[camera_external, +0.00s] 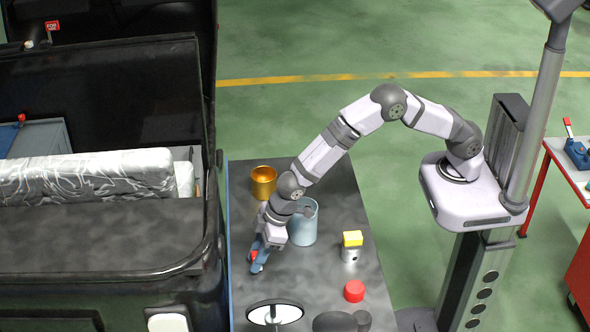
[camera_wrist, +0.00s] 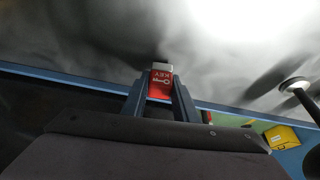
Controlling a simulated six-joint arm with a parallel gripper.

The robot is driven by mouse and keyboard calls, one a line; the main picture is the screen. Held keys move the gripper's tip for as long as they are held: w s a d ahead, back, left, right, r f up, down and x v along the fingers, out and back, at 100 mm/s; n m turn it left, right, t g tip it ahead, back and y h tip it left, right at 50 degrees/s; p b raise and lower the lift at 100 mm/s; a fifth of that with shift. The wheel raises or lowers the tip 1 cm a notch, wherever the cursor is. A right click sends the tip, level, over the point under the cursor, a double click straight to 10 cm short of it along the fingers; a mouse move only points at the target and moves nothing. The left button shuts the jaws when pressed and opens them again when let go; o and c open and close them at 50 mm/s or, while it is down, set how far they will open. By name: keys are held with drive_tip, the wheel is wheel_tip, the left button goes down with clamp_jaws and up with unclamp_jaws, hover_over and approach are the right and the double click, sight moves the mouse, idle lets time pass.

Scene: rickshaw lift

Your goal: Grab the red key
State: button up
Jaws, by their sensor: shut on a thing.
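The red key (camera_wrist: 161,82) is a red block with a white key picture and lettering and a grey end. In the wrist view it sits between the two dark fingers of my gripper (camera_wrist: 160,95), which are shut on it. In the external view my gripper (camera_external: 259,254) points down at the left edge of the dark table (camera_external: 338,190). A small red patch of the key (camera_external: 254,256) shows at the fingertips. Most of the key is hidden there, and I cannot tell whether it touches the tabletop.
A blue-grey canister (camera_external: 303,228) stands close right of my gripper, and a gold cup (camera_external: 263,184) behind it. A yellow-topped item (camera_external: 352,240), a red cylinder (camera_external: 355,290) and a round mirror (camera_external: 275,313) are nearer. A dark vehicle body (camera_external: 120,240) borders the table's left.

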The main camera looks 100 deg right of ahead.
wheel_tip(320, 180, up, 9)
drive_tip(key=shift+b, duration=0.95)
